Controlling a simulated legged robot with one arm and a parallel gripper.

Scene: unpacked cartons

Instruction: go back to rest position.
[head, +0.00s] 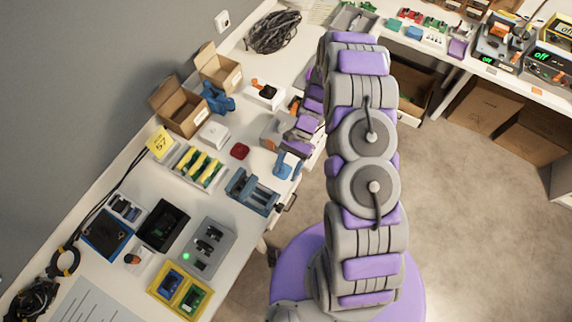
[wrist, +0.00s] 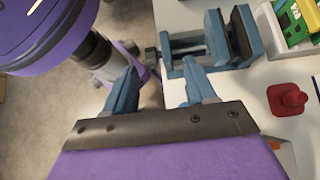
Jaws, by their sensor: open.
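My arm, purple and grey, reaches up through the middle of the head view and bends to the left over the bench. My gripper (head: 287,165) has blue fingers and hangs near the bench's front edge, just right of a blue-grey vise (head: 252,191). In the wrist view my gripper (wrist: 162,90) shows its two fingers spread apart with nothing between them. The vise (wrist: 215,45) stands beyond the fingertips in that view. A red knobbed piece (wrist: 289,98) lies on the bench to the right of the fingers.
The white bench (head: 235,225) carries open cartons (head: 180,105), a yellow-slotted rack (head: 198,167), a grey panel (head: 208,247) and a yellow tray (head: 180,291). The red piece (head: 240,151) lies behind the vise. A second bench stands at the back right. Open floor (head: 465,220) lies on the right.

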